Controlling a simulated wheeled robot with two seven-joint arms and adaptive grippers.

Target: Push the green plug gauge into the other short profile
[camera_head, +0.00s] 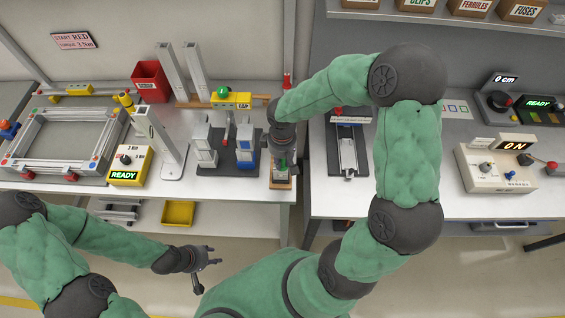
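My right gripper (283,150) points down at the front right of the left bench. A small green piece (283,164), possibly the green plug gauge, shows right at its fingertips, above a small wood-edged block (281,182). The fingers are too small and overlapped to tell whether they close on it. To the left, two short upright pieces stand on a dark base: a grey one (204,148) and a blue-and-grey one (246,148). These may be the short profiles. My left gripper (206,263) is open and empty, low in front of the bench.
Tall profiles (171,150) stand left of the dark base. A yellow level (231,100) lies behind on a wooden bar. A square frame (65,140), a yellow READY box (129,165) and a red bin (149,80) are further left. A slide fixture (348,150) stands on the right bench.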

